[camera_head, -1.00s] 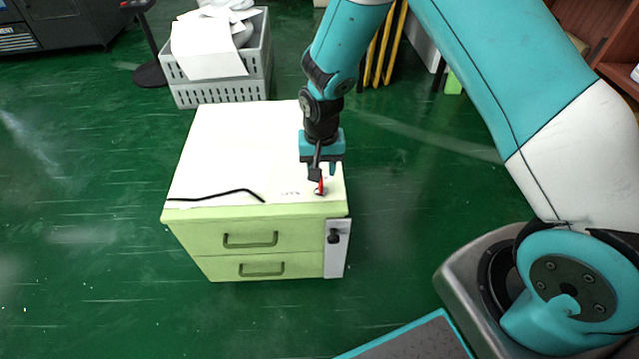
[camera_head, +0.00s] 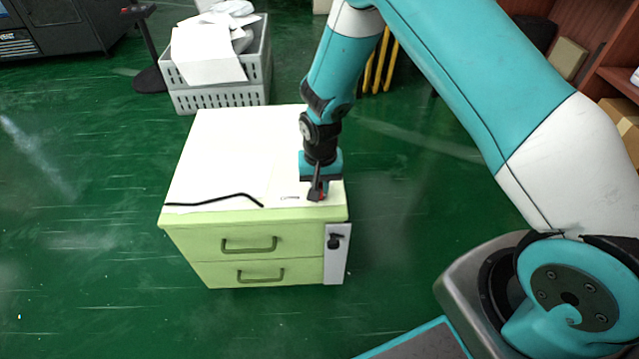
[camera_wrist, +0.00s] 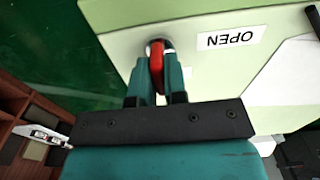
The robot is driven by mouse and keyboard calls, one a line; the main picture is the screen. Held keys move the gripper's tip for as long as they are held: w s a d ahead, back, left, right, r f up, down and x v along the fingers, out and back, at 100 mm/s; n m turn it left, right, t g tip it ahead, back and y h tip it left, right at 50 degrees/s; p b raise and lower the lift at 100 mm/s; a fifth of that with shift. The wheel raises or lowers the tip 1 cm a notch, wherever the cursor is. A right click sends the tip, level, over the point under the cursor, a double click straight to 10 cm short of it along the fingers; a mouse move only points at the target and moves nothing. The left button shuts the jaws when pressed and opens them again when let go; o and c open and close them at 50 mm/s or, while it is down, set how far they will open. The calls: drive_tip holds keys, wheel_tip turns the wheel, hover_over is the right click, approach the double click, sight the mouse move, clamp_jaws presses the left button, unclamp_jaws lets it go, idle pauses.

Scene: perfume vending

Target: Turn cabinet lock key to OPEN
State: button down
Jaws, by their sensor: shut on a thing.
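The cabinet (camera_head: 240,155) is pale green with a white top, two drawers and dark handles. The lock key (camera_wrist: 157,62) is red and stands in a round lock (camera_wrist: 154,46) on the cabinet top, near its front right corner. My gripper (camera_head: 317,194) points down over the lock and is shut on the key. In the wrist view my gripper's fingers (camera_wrist: 160,82) stand on either side of the key. The OPEN label (camera_wrist: 231,39) lies on the cabinet top beside the lock. In the head view the gripper hides most of the key.
A black rod-like strip (camera_head: 215,202) lies on the cabinet top to the left. A white plate with a black knob (camera_head: 335,241) is on the cabinet's front right. A grey crate with papers (camera_head: 217,91) stands behind. Green floor surrounds the cabinet.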

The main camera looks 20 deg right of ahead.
drive_tip(key=shift+r+n, duration=0.1)
drive_tip(key=shift+n, duration=0.2)
drive_tip(key=n+p, duration=0.2)
drive_tip(key=n, duration=0.1)
drive_tip(key=shift+p, duration=0.3)
drive_tip(key=n+p, duration=0.2)
drive_tip(key=n, duration=0.3)
drive_tip(key=n+p, duration=0.1)
drive_tip(key=n, duration=0.3)
drive_tip(key=shift+n, duration=0.3)
drive_tip(key=n+p, duration=0.1)
drive_tip(key=n, duration=0.3)
drive_tip(key=shift+n, duration=0.3)
drive_tip(key=shift+p, duration=0.3)
drive_tip(key=c, duration=1.2)
unclamp_jaws()
drive_tip(key=shift+o, duration=0.2)
